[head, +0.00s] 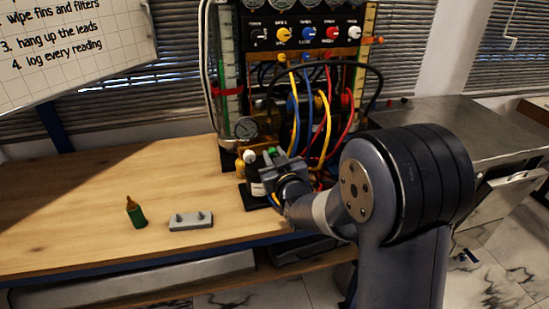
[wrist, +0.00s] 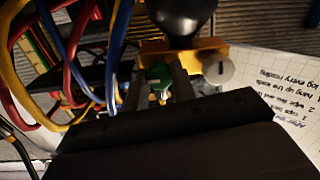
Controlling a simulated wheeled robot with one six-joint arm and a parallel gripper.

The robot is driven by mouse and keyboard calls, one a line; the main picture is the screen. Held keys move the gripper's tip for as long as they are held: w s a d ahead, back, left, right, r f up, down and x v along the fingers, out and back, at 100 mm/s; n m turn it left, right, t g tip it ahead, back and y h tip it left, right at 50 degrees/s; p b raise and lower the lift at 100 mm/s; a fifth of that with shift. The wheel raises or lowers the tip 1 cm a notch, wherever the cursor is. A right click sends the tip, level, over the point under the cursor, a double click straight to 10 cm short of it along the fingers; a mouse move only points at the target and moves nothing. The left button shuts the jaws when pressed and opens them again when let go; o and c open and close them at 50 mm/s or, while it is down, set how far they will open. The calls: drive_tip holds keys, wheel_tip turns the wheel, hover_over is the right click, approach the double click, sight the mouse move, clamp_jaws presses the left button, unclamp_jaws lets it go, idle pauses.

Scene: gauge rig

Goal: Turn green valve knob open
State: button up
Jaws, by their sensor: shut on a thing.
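The green valve knob (wrist: 158,75) shows in the wrist view between the two fingers of my gripper (wrist: 164,88). My gripper is shut on it. In the head view the knob (head: 272,151) is a small green patch at the foot of the gauge rig, mostly hidden by my gripper (head: 276,164). A white knob (wrist: 219,69) stands beside it on the same brass-coloured block (wrist: 212,47). The knob's marking is too small and dark to read.
The gauge rig (head: 309,53) has colored knobs and looping blue, yellow, red and black leads close to my gripper. A round gauge (head: 246,128) sits at left.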

drive_tip(key=shift+f+b, duration=0.15)
drive_tip(key=shift+b, duration=0.2)
drive_tip(key=n+b, duration=1.7)
drive_tip(key=b, duration=0.5)
drive_tip(key=shift+n, duration=0.4)
drive_tip(key=o, duration=1)
